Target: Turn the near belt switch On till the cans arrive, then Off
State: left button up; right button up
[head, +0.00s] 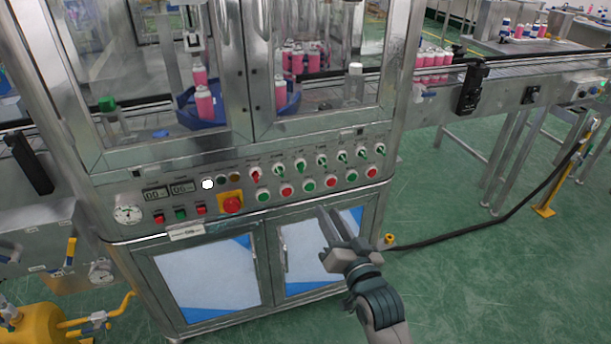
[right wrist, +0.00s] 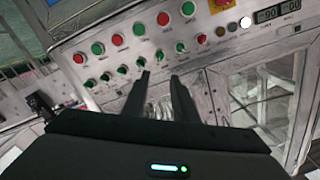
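The machine's control panel (head: 225,195) has a row of rotary switches above a row of red and green push buttons. One switch with a red handle (head: 255,175) stands at the left of several green-handled switches (head: 322,160). Their labels are too small to read, so I cannot tell which is the near belt switch. Pink cans (head: 433,62) stand on the conveyor right of the machine, and others (head: 204,103) are inside it. My right gripper (head: 330,212) is open and empty, in front of the cabinet doors below the panel. The right wrist view shows its fingers (right wrist: 159,77) apart. My left gripper is out of view.
A red emergency button on a yellow plate (head: 231,203) and a round gauge (head: 127,214) are on the panel's left. The conveyor (head: 520,72) runs off to the right.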

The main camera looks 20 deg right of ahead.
aim_at(303, 170)
jog(key=shift+w, duration=0.1)
jog(key=w, duration=0.5)
jog(key=w+p, duration=0.1)
jog(key=w, duration=1)
jog(key=shift+w+a, duration=0.2)
jog(key=shift+a, duration=0.1)
jog(key=shift+w, duration=0.35)
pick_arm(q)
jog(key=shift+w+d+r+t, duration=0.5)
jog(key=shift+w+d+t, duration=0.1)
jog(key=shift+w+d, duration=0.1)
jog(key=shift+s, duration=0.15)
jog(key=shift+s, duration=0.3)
pick_arm(e)
grip_shut()
